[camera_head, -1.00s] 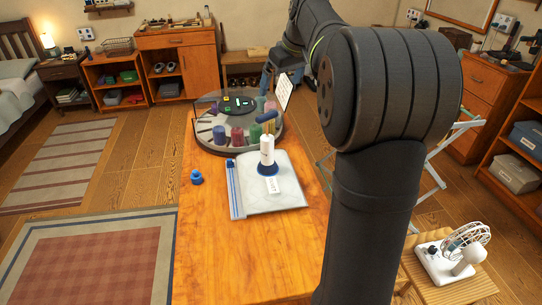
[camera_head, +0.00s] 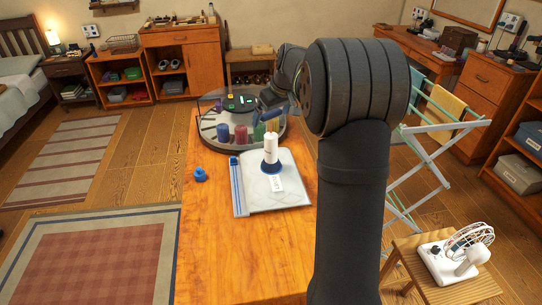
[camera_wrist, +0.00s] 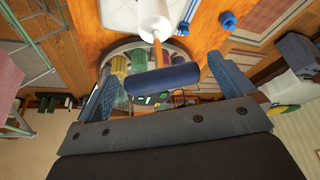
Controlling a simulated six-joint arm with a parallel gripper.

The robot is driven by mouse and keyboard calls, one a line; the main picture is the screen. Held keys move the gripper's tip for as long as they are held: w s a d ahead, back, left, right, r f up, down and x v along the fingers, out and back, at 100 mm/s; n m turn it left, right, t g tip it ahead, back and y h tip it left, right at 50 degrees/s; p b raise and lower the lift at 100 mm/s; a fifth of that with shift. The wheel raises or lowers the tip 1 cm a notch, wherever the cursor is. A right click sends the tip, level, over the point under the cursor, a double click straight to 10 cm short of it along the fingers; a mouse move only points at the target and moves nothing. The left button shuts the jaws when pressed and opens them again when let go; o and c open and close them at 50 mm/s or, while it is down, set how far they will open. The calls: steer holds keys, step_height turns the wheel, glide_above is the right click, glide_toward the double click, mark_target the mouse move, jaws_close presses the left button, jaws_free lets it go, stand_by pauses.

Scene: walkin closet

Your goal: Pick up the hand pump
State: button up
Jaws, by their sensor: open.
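The hand pump (camera_head: 271,148) stands upright on a pale board, with a white barrel, a dark blue base and a blue handle at its top. In the wrist view the white barrel (camera_wrist: 153,14) is at the top, and the dark blue crossbar handle (camera_wrist: 162,79) lies between my fingers. My gripper (camera_wrist: 163,68) is open, with one blue finger on each side of the handle and visible gaps at both ends. In the head view my gripper is small and partly hidden by my arm, close above the pump.
The pale board (camera_head: 290,196) with a blue edge strip lies on the wooden table (camera_head: 225,260). A small blue object (camera_head: 200,174) sits left of it. A round clear-rimmed tray (camera_head: 212,137) with several coloured spools stands just behind the pump. The near table is clear.

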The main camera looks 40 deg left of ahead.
steer(key=x, duration=0.3)
steer(key=shift+s, duration=0.1)
steer(key=c, duration=1.8)
steer(key=shift+r, duration=0.15)
steer(key=shift+c, duration=0.9)
